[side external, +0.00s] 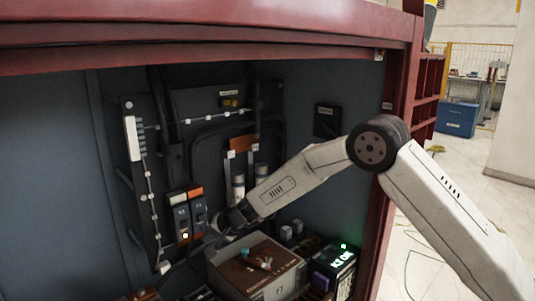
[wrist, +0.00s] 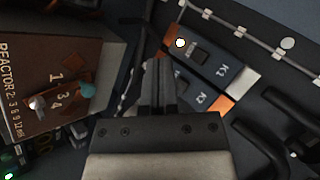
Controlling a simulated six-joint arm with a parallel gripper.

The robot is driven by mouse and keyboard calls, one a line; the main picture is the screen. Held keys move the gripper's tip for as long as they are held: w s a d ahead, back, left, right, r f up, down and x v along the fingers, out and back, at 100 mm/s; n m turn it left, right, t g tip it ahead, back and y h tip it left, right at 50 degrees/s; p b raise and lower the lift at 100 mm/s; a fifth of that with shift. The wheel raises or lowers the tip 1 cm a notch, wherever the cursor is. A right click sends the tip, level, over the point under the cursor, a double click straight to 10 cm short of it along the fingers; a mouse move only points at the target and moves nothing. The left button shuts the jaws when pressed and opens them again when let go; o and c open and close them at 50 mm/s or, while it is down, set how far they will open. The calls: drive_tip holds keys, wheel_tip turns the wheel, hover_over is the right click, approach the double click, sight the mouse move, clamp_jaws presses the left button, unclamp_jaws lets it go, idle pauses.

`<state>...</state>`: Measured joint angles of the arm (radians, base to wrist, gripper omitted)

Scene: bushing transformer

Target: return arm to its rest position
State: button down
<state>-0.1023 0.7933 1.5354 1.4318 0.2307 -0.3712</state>
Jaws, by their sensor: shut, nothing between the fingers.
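My gripper (wrist: 158,66) is shut with nothing between its fingers, at the middle of the wrist view. In the side view my gripper (side external: 222,232) is low inside the dark cabinet, partly hidden, and my arm reaches in from the right. It is beside the two switch modules marked K1 (wrist: 221,70) and K2 (wrist: 200,98), which also show in the side view (side external: 186,213). A box with a brown top (side external: 256,262) stands below and to the right of it, and its brown face with labels and knobs shows in the wrist view (wrist: 40,88). Contact cannot be told.
The cabinet has a red frame (side external: 385,180) along the top and right. A black box with green lit text (side external: 335,262) stands right of the brown-topped box. Cables and a rail (side external: 148,180) line the back wall. Open floor (side external: 480,190) lies outside at the right.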

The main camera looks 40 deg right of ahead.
drive_tip(key=s+d+n+g+h, duration=0.1)
drive_tip(key=s+d+n+g, duration=0.1)
drive_tip(key=s, duration=0.9)
drive_tip(key=s+d+n+g+h, duration=0.1)
drive_tip(key=s+d+n, duration=0.3)
drive_tip(key=s, duration=0.8)
drive_tip(key=s+d+n+g+h, duration=0.1)
drive_tip(key=s+d+n+g, duration=0.1)
drive_tip(key=s, duration=0.9)
drive_tip(key=shift+s+d+r+n+g+h, duration=0.45)
drive_tip(key=shift+d+n, duration=0.45)
drive_tip(key=shift+d, duration=0.35)
